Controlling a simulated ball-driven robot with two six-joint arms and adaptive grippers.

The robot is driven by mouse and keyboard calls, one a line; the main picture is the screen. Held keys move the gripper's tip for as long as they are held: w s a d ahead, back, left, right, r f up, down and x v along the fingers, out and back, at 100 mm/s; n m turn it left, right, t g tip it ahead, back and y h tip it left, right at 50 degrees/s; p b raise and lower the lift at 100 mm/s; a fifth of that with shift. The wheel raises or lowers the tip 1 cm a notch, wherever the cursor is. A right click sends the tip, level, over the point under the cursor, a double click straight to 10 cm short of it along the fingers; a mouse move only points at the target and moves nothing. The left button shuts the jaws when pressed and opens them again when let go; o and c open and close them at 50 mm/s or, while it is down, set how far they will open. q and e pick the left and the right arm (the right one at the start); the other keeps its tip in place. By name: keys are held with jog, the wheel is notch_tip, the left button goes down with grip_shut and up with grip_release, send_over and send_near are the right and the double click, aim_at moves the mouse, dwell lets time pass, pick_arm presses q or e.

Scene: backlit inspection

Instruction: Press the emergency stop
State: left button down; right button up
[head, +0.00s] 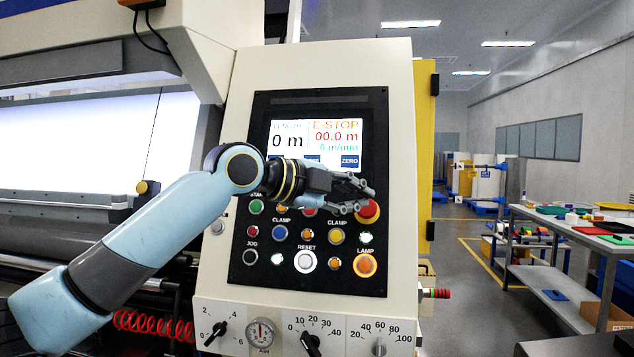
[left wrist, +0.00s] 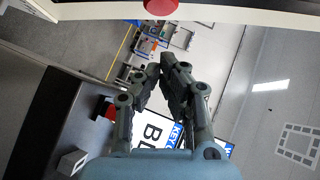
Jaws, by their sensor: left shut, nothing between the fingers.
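The emergency stop is a red mushroom button (head: 369,211) on the right side of the black control panel (head: 262,125). It also shows as a red disc (left wrist: 161,6) at the top edge of the left wrist view. My left gripper (head: 363,197) is shut and empty, in front of the panel, with its fingertips at the button's upper left in the head view. In the left wrist view the closed fingertips (left wrist: 165,68) appear below the button with a gap between. I cannot tell whether any finger touches it. The screen (head: 340,138) reads E-STOP. My right gripper is not in view.
Coloured push buttons surround the stop, including a white reset button (head: 304,262) and an orange lamp button (head: 365,265). Knobs (head: 311,343) and a gauge (head: 262,333) sit below. A workbench (head: 560,225) stands at the right, beyond open floor.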

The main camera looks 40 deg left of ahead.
pick_arm(q)
jog(key=p+v, duration=0.5)
jog(key=v, duration=0.2)
jog(key=shift+s+a, duration=0.2)
jog(key=shift+a, duration=0.15)
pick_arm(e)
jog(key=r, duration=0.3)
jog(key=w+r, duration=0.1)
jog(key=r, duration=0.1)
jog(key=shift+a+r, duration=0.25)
pick_arm(q)
jog(key=shift+a, duration=0.1)
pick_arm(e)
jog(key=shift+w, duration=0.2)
